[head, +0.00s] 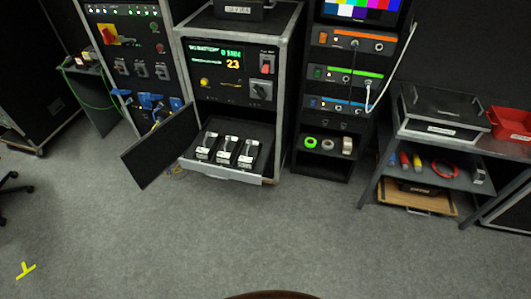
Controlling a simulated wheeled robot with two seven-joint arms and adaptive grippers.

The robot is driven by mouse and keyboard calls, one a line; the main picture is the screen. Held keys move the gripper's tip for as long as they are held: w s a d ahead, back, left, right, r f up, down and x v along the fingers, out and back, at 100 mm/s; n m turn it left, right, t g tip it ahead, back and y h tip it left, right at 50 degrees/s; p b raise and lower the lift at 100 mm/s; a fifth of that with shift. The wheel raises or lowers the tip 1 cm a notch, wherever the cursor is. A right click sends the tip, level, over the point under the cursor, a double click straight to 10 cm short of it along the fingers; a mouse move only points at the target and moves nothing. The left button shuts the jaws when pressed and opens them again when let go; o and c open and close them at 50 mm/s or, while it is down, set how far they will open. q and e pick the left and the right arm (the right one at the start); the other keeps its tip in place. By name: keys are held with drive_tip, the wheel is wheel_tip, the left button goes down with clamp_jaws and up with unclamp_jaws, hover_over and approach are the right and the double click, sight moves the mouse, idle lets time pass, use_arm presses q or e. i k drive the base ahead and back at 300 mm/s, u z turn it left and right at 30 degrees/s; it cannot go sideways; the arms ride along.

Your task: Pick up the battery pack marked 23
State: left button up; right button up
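The label markings are too small to read, so I cannot tell which is marked 23. A display (217,57) above the drawer shows 23 in orange. The drawer's front edge (222,172) is pale metal. Neither of my grippers is in view.
An open dark door (160,146) juts out left of the drawer. Tape rolls (328,144) lie in the rack on the right. A metal table (433,146) with a case and a red bin (510,122) stands farther right. The grey floor (250,235) in front is clear.

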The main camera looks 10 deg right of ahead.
sight(247, 159)
drive_tip(key=z, duration=0.6)
drive_tip(key=i, duration=0.7)
drive_tip(key=z, duration=0.55)
drive_tip(key=i, duration=0.65)
drive_tip(key=u, duration=0.8)
drive_tip(key=i, duration=0.65)
drive_tip(key=u, duration=0.65)
